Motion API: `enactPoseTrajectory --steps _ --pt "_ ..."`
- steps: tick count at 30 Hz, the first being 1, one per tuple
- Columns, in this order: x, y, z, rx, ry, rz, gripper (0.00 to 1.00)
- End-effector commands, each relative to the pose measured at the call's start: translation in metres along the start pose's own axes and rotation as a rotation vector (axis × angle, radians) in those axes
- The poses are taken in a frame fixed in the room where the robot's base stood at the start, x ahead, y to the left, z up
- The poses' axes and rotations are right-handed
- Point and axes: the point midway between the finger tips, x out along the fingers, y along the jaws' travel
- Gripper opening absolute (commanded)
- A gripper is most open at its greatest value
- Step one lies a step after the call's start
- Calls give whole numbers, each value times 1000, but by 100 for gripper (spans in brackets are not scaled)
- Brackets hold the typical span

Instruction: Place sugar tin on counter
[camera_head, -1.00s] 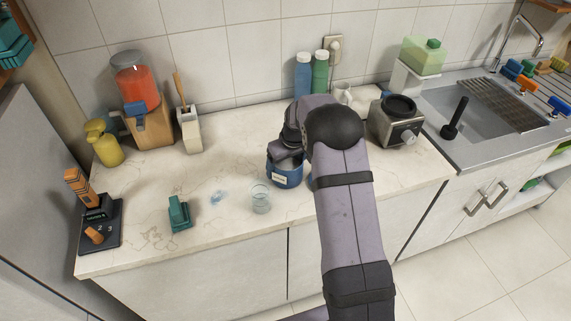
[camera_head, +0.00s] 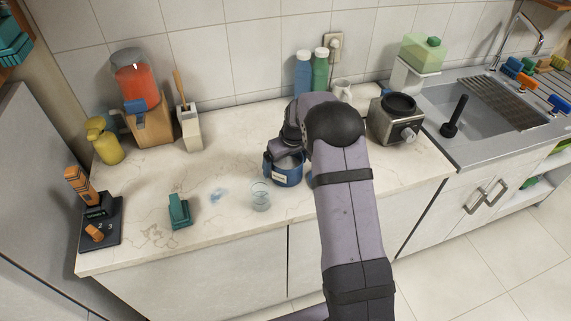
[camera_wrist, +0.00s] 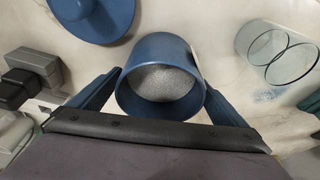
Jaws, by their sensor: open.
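The sugar tin is a blue, open-topped tin (camera_head: 287,174) with a pale label, standing upright on the counter (camera_head: 235,166). In the wrist view the tin (camera_wrist: 161,112) shows white granular sugar inside. My gripper (camera_wrist: 160,102) is open, with one blue finger on each side of the tin. Whether the fingers touch its wall cannot be told. In the head view my arm hides most of the gripper and the tin's right side. A round blue lid (camera_wrist: 92,14) with a knob lies on the counter beside the tin.
A clear glass (camera_head: 260,194) stands close to the tin's left front, near the counter's front edge. A grey appliance (camera_head: 394,122) stands to the right. Green and blue bottles (camera_head: 320,72) stand by the wall. The counter left of the glass has some free room.

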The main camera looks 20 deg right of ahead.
Motion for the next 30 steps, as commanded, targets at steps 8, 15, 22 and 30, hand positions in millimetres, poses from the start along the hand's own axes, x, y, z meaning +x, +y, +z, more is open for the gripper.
enactPoseTrajectory --steps 8,15,22,30 --pt "-34 1 -1 0 6 2 96" --pt "-77 1 -1 -1 5 2 96" --pt "-107 1 0 0 3 2 96" --pt "-118 0 0 1 1 1 96"
